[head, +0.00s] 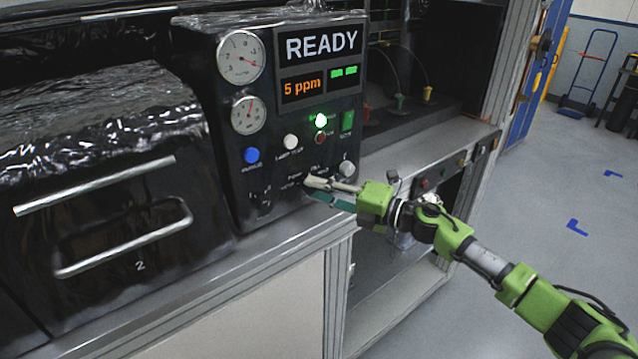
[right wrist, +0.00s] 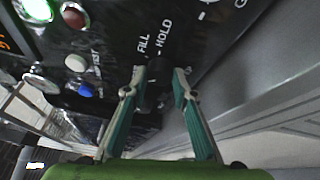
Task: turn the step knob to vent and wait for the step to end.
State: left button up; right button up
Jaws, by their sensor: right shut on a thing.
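The black step knob (right wrist: 158,74) is on the control panel (head: 228,152), beside the labels FILL and HOLD in the right wrist view. My right gripper (head: 310,184) reaches the panel's lower part from the right. In the right wrist view its fingertips (right wrist: 160,78) stand on either side of the knob and are shut on it. The knob's pointer is too dark to read, and in the head view the fingers hide most of it. The display (head: 320,63) reads READY and 5 ppm, with two green bars. My left gripper is not in view.
A green lamp (head: 321,121) is lit above a dark red one (head: 321,138). A blue button (head: 251,155), a white button (head: 291,142) and a pale knob (head: 347,168) are close by. A drawer with metal handles (head: 125,240) is at left. Open floor (head: 560,220) lies at right.

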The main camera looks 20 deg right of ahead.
jog(key=n+p, duration=0.1)
jog(key=n+h+p, duration=0.1)
jog(key=p, duration=0.1)
jog(key=shift+r+n+g, duration=0.3)
jog(key=shift+r+n, duration=0.1)
jog(key=shift+a+f+n+h+p, duration=0.15)
jog(key=shift+n+h+p, duration=0.35)
jog(key=shift+n+p, duration=0.65)
jog(key=shift+f+m, duration=0.1)
jog(key=shift+m, duration=0.15)
jog(key=o, duration=1.1)
